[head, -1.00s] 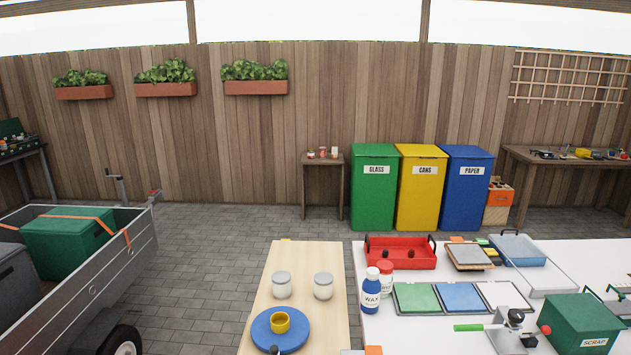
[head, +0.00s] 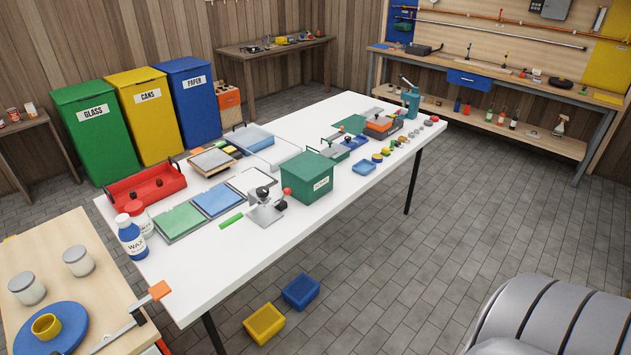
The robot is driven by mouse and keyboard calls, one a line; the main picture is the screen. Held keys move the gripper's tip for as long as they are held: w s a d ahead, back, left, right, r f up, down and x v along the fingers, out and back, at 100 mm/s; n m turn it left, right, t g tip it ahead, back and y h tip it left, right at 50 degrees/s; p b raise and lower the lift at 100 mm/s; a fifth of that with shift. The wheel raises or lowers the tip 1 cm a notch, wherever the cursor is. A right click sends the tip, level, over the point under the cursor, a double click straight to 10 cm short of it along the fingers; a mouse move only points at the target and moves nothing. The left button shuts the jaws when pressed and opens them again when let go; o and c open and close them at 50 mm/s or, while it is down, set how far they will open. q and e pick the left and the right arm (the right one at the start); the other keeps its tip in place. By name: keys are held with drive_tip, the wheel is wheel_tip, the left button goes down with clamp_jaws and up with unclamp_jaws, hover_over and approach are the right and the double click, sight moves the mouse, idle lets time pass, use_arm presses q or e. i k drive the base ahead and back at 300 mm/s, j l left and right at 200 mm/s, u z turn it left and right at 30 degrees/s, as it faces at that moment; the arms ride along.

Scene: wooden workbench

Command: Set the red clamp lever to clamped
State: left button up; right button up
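I cannot single out a red clamp lever with certainty. A metal clamp-like device (head: 264,208) stands at the near edge of the white table, with a green handle (head: 231,220) pointing left. A red ball knob (head: 287,191) shows at its right side, close to the green box; I cannot tell which lever it belongs to or its setting. Another lever with an orange end (head: 160,290) reaches up from the wooden table at lower left. Neither of my grippers is in view.
The white table (head: 210,285) holds a green scrap box (head: 312,178), a red tray (head: 146,187) and a wax bottle (head: 131,238). Yellow (head: 264,324) and blue (head: 301,291) bins lie on the floor by it.

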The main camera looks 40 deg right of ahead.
sight(287, 191)
drive_tip(key=z, duration=1)
